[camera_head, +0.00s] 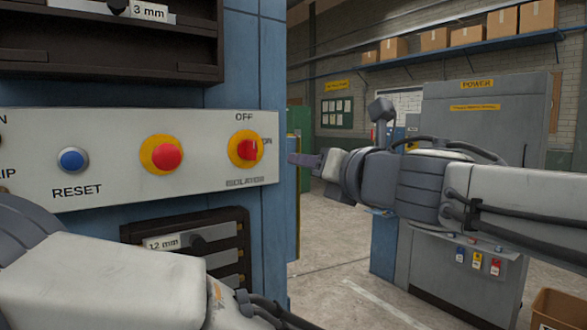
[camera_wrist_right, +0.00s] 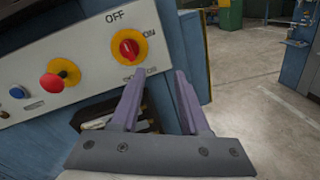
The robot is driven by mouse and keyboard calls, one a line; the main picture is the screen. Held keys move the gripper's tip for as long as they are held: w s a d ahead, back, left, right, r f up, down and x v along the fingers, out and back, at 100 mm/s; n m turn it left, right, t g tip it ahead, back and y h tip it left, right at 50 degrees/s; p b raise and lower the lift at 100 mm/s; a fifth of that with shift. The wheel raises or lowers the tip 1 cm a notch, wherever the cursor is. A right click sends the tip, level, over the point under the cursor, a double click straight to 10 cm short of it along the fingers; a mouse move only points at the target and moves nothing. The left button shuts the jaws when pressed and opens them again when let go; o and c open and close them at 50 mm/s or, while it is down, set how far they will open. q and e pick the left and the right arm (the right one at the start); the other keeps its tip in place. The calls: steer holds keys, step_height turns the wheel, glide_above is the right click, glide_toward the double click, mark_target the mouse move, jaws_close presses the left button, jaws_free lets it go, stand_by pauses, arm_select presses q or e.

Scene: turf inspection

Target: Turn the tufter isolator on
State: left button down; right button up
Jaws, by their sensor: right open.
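The isolator (camera_head: 246,149) is a red rotary knob on a yellow disc at the right end of a pale control panel (camera_head: 110,180). OFF is printed above it, ON at its right and ISOLATOR below. In the right wrist view the isolator (camera_wrist_right: 128,46) shows a red handle bar that looks roughly upright, towards OFF. My right gripper (camera_head: 291,159) is just right of the panel's edge, apart from the knob. In the wrist view its purple fingers (camera_wrist_right: 159,76) are open and empty, below and right of the knob. My left arm crosses the lower left; its gripper is out of view.
Left of the isolator are a red button on yellow (camera_head: 162,155) and a blue RESET button (camera_head: 72,160). Dark drawers (camera_head: 215,245) sit below the panel. A grey POWER cabinet (camera_head: 480,110) stands behind my right arm. The floor between is clear.

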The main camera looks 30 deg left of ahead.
mark_target(254, 149)
steer(key=a+n+p, duration=0.1)
steer(key=a+n, duration=0.1)
steer(key=a, duration=0.2)
steer(key=a+r+n+g+y+p, duration=0.1)
steer(key=a+n, duration=0.1)
steer(key=a, duration=0.2)
steer(key=a+r+n+g+p, duration=0.1)
steer(key=a+n, duration=0.1)
steer(key=a, duration=0.1)
steer(key=shift+w+a+y, duration=0.3)
steer(key=shift+w+a, duration=0.05)
steer(key=shift+a, duration=0.05)
steer(key=shift+w+a, duration=0.2)
steer(key=shift+a, duration=0.15)
steer(key=shift+c, duration=0.3)
jaws_close()
